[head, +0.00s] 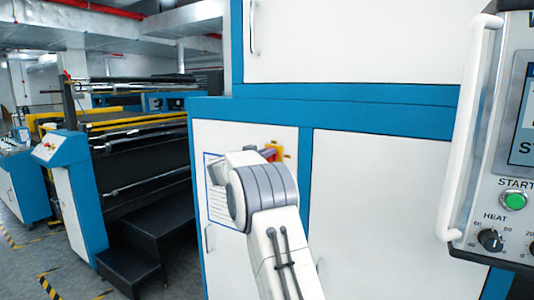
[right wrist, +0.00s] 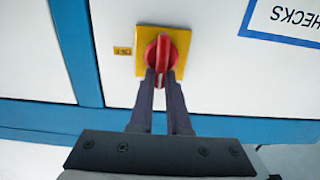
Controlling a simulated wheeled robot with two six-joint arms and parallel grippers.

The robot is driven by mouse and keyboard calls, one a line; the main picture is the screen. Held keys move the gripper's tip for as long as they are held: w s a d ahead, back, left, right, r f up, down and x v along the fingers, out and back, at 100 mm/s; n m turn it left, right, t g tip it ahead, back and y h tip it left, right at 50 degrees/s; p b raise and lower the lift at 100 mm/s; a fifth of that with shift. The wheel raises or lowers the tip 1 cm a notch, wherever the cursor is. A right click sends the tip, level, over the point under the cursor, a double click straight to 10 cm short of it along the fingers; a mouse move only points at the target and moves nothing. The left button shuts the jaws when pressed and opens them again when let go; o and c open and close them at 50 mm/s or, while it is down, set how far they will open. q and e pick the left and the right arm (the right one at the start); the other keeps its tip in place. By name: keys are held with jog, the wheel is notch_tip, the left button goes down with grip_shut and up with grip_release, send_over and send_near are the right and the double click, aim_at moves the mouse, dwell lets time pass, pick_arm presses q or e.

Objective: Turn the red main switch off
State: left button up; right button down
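The red main switch (right wrist: 163,48) sits on a square yellow plate (right wrist: 181,40) on a white panel. Its handle stands upright in the right wrist view, pointing toward my gripper. My right gripper (right wrist: 160,76) has its two dark fingers on either side of the handle and looks closed on it. In the head view my right wrist covers most of the switch; only part of the yellow plate (head: 282,149) and a bit of red show. A small yellow label (right wrist: 123,51) is beside the plate, its lettering not clearly readable. My left gripper is out of view.
A blue-framed sheet (right wrist: 285,20) is near the switch. A control panel (head: 515,190) with a white handle bar (head: 470,125) juts out at the right of the head view. Black steps (head: 140,250) and roll machinery (head: 140,150) stand at the left.

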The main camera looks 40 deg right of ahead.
jog(key=shift+f, duration=0.1)
dwell(0.3)
jog(key=m+b, duration=0.2)
jog(key=m, duration=0.3)
jog(key=s+f+m+b, duration=0.1)
jog(key=m+b, duration=0.1)
jog(key=m, duration=0.2)
jog(key=m+b, duration=0.3)
jog(key=m, duration=0.2)
jog(key=shift+s+d+f+m, duration=0.3)
jog(key=shift+d+f, duration=0.05)
jog(key=shift+f+m+b, duration=0.1)
jog(key=shift+m+b, duration=0.95)
jog(key=shift+m, duration=0.55)
jog(key=c, duration=0.9)
grip_release()
jog(key=shift+o, duration=0.2)
